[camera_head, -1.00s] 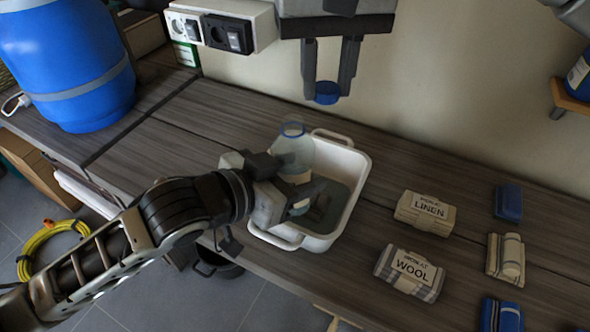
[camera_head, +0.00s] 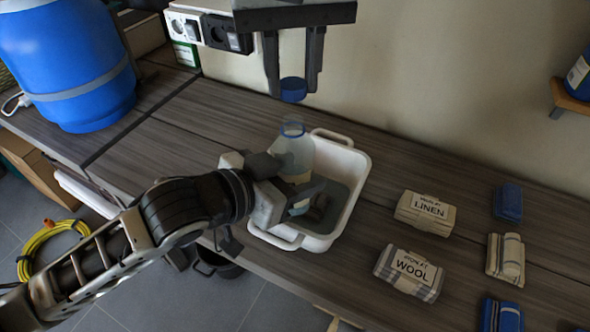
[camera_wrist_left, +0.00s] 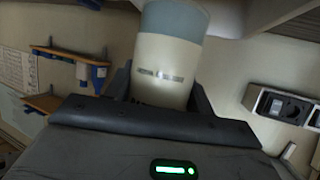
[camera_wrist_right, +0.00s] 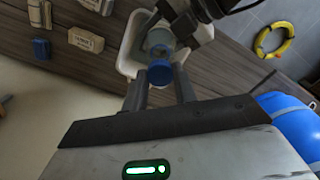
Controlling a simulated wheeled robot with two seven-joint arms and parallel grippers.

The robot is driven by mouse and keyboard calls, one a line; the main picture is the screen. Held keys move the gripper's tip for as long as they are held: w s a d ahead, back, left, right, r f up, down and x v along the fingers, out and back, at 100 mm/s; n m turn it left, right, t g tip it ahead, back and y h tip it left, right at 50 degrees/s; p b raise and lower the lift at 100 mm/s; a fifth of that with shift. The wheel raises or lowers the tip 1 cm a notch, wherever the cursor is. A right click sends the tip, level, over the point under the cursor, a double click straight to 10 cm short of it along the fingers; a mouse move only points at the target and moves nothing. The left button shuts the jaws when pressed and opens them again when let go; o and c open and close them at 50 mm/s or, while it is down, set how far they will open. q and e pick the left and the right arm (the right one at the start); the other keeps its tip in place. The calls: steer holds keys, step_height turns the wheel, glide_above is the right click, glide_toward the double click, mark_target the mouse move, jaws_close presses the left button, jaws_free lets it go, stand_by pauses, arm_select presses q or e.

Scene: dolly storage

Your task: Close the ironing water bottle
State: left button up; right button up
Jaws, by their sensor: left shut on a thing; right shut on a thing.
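The translucent bottle (camera_head: 297,152) stands upright at the white tub, its open neck with a blue ring facing up. My left gripper (camera_head: 292,190) is shut around its lower body; the left wrist view shows the bottle (camera_wrist_left: 170,70) between the fingers. My right gripper (camera_head: 293,84) is shut on the blue cap (camera_head: 293,90) and holds it above the bottle's mouth, with a visible gap. In the right wrist view the cap (camera_wrist_right: 160,73) hangs between the fingertips, with the bottle (camera_wrist_right: 159,41) beyond it.
The white tub (camera_head: 357,190) sits on the dark wooden counter (camera_head: 210,125). Folded cloth bundles labelled LINEN (camera_head: 426,212) and WOOL (camera_head: 409,274) lie to the right, with more bundles beyond. A blue barrel (camera_head: 65,60) stands at the left. A socket box (camera_head: 212,28) is on the wall near my right gripper.

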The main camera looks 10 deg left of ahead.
mark_target(293, 85)
steer(key=shift+f, duration=0.75)
steer(key=shift+s, duration=0.1)
steer(key=shift+f, duration=0.9)
steer(key=shift+f, duration=0.5)
steer(key=shift+f, duration=0.1)
steer(key=m, duration=1)
steer(key=shift+a, duration=0.1)
steer(key=m, duration=0.9)
steer(key=shift+m, duration=0.3)
